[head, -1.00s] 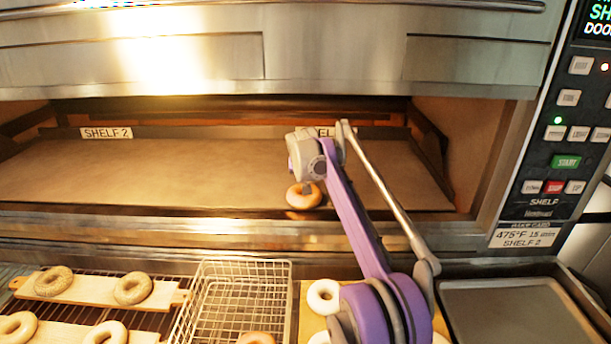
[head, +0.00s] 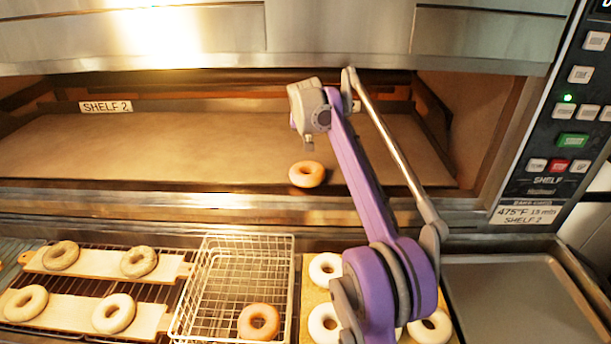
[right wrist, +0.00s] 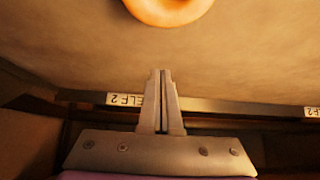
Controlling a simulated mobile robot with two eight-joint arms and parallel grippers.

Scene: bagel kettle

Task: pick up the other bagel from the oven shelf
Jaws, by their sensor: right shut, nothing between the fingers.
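A golden-brown bagel (head: 307,174) lies flat near the front edge of the oven shelf (head: 150,160), right of the middle. It also shows in part at the top of the right wrist view (right wrist: 168,8). My right gripper (head: 308,147) is over the shelf, a little behind and above the bagel, apart from it. In the right wrist view its two fingers (right wrist: 161,75) are shut together and empty. Another brown bagel (head: 259,321) lies in the wire basket (head: 235,270). My left gripper is in neither current view.
Pale bagels rest on two wooden boards (head: 110,266) at the lower left. More pale bagels (head: 325,268) lie beside the basket. An empty metal tray (head: 510,300) is at the right. The oven's upper panel overhangs the shelf opening; most of the shelf is bare.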

